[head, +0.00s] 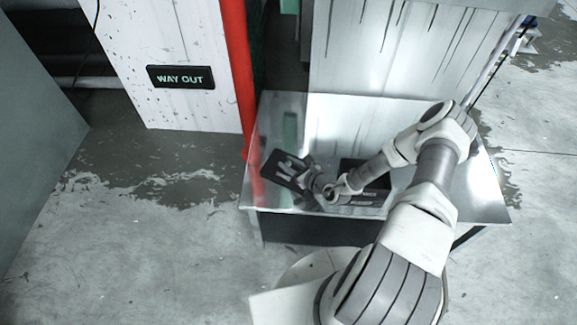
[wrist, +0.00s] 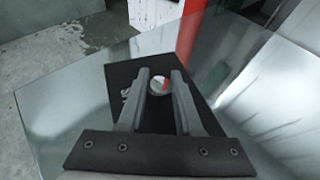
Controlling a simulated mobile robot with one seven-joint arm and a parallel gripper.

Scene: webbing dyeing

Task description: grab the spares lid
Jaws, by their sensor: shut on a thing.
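The spares lid appears as a flat dark plate (head: 276,171) near the left end of the metal table in the head view. In the wrist view the dark lid (wrist: 122,76) lies under my fingers, with a round shiny knob (wrist: 160,86) between them. My gripper (wrist: 160,80) is shut on this knob. In the head view my gripper (head: 298,169) reaches the plate from the right and covers part of it. I cannot tell whether the lid touches the table.
A dark box or tray (head: 350,165) sits on the shiny table (head: 480,202), partly hidden behind my arm. A red post (head: 238,75) stands close by the table's left back corner.

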